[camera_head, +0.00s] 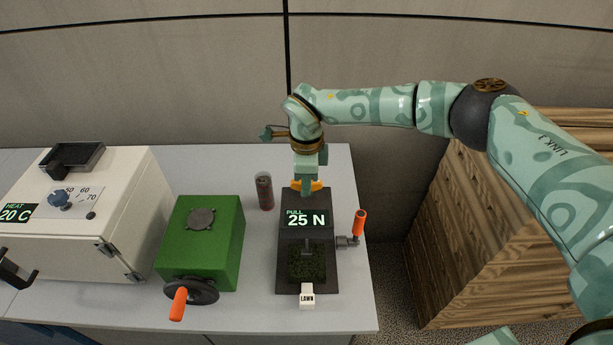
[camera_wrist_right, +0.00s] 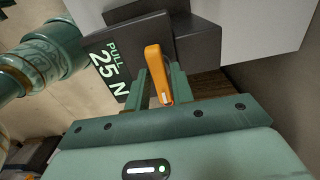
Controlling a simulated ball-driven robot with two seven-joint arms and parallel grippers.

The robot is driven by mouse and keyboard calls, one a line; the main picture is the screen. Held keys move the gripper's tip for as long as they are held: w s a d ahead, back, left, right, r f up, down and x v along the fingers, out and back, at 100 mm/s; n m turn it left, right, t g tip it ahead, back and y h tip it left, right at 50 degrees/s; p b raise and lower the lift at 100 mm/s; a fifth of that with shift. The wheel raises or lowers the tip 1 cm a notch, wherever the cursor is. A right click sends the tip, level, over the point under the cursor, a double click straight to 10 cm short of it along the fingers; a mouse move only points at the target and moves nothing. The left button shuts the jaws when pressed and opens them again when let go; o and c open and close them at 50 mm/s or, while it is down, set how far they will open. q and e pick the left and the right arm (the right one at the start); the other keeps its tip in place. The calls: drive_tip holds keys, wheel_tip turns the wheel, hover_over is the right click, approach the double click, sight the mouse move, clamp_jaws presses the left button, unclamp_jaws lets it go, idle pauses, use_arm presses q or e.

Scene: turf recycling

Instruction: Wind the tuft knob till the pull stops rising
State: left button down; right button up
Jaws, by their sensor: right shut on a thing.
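The pull tester (camera_head: 289,265) is a dark stand on the grey table. Its display (camera_head: 306,219) reads PULL 25 N, and the same reading shows tilted on the display in the wrist view (camera_wrist_right: 107,72). A dark green turf piece (camera_head: 306,264) sits on its front part, with a white LAWN tag (camera_head: 307,296) before it. The yellow-orange tuft knob (camera_head: 317,186) is at the back, behind the display. My right gripper (camera_head: 308,184) reaches down onto it from above. In the wrist view the knob (camera_wrist_right: 154,66) stands between the two fingers, which are shut on it.
An orange-handled crank (camera_head: 359,222) sticks out at the tester's right side. A green box (camera_head: 222,240) with its own orange-handled wheel (camera_head: 190,291) stands to the left. A reddish jar (camera_head: 264,191) stands behind, between them. A white heater box (camera_head: 120,205) is far left.

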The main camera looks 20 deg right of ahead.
drive_tip(key=m+p, duration=0.1)
drive_tip(key=m, duration=0.4)
drive_tip(key=shift+w+r+m+p, duration=0.1)
drive_tip(key=shift+r+m+p, duration=0.05)
drive_tip(key=shift+m+p, duration=0.15)
drive_tip(key=m+p, duration=0.1)
drive_tip(key=m, duration=0.3)
drive_tip(key=shift+m, duration=0.3)
drive_tip(key=m+p, duration=0.2)
drive_tip(key=m, duration=0.3)
drive_tip(key=shift+m+p, duration=0.85)
drive_tip(key=shift+m, duration=1.25)
drive_tip(key=o, duration=0.8)
wheel_tip(320, 180, up, 16)
drive_tip(key=shift+r+b, duration=0.1)
drive_tip(key=shift+b, duration=0.5)
